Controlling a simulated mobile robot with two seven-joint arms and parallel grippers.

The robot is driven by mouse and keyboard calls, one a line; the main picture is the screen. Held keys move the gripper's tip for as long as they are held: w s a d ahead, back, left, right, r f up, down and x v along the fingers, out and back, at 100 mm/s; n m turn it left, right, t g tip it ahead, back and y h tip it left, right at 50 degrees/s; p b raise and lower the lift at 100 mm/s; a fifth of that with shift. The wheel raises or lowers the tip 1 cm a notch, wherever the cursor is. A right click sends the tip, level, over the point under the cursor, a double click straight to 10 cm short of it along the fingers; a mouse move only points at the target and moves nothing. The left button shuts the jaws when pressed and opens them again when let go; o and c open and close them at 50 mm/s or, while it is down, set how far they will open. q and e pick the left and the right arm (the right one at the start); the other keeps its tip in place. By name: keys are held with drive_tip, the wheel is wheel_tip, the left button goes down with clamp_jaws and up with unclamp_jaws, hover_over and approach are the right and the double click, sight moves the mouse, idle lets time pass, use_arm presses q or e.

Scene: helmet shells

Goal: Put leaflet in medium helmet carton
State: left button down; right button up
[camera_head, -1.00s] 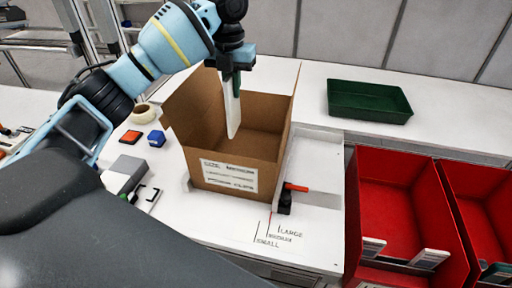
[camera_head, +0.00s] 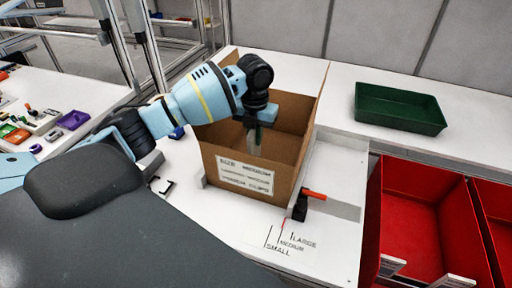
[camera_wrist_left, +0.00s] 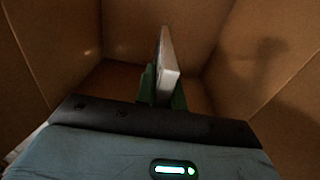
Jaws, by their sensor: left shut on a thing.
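The open brown carton (camera_head: 245,176) stands on the white bench, with a white label (camera_head: 246,177) on its front that seems to read MEDIUM. My left gripper (camera_head: 257,128) reaches into the carton's open top from above. It is shut on the leaflet (camera_head: 254,145), a thin white piece held upright inside the carton walls. In the left wrist view the leaflet (camera_wrist_left: 167,62) stands edge-on between the green fingers (camera_wrist_left: 161,88), with the brown carton walls (camera_wrist_left: 230,50) around it. Whether the leaflet touches the carton floor cannot be told. My right gripper is not in view.
A green tray (camera_head: 400,108) lies at the back right. Red bins (camera_head: 425,215) are at the right. Small coloured items (camera_head: 73,120) lie at the left.

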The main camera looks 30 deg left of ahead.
sight(255, 147)
use_arm(q)
drive_tip(key=shift+f, duration=2.2)
drive_tip(key=c, duration=1.5)
unclamp_jaws()
wheel_tip(255, 147, up, 12)
drive_tip(key=shift+r, duration=0.15)
